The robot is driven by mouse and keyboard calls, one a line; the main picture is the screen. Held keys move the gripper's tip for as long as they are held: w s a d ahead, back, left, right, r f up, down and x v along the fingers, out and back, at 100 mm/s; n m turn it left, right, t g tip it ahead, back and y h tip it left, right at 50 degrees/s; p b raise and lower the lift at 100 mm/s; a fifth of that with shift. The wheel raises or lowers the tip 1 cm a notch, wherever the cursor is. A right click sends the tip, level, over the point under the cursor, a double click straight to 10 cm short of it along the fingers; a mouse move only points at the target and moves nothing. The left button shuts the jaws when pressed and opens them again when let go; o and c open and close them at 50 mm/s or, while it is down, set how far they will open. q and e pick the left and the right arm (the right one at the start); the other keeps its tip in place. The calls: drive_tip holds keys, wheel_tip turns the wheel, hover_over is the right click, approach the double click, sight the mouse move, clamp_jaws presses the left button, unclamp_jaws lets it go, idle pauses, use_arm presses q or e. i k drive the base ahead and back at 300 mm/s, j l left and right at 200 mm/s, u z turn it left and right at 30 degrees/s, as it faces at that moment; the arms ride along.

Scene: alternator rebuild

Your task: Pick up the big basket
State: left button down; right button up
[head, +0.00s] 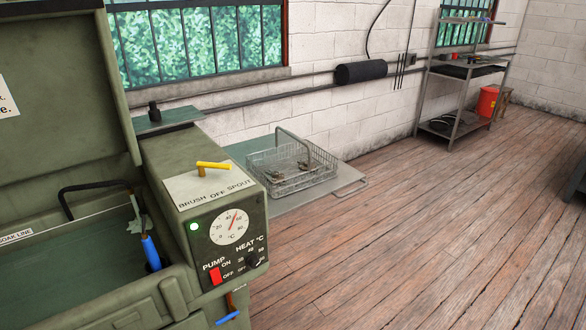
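A wire basket (289,183) with a tall arched handle (283,135) sits on a low grey-green shelf beside the parts washer. A few metal parts lie inside it; I cannot tell exactly what they are. No second basket shows clearly, so I cannot compare sizes. A dark curved handle (68,188) rises from the washer's tank at the left, but what it belongs to is hidden. Neither of my grippers is in view.
The green parts washer (165,160) with its open lid (60,90) fills the left side. The shelf (280,205) has a bar (352,188) sticking out at its right end. A metal rack (465,100) and red bucket (488,101) stand far right. The wooden floor (420,220) is clear.

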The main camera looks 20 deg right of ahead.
sight(310, 151)
drive_tip(key=i+l, duration=0.15)
drive_tip(key=l, duration=0.25)
drive_tip(key=i+l, duration=0.15)
drive_tip(key=l, duration=0.3)
drive_tip(key=i+l, duration=0.1)
drive_tip(key=l, duration=0.3)
drive_tip(key=u, duration=0.05)
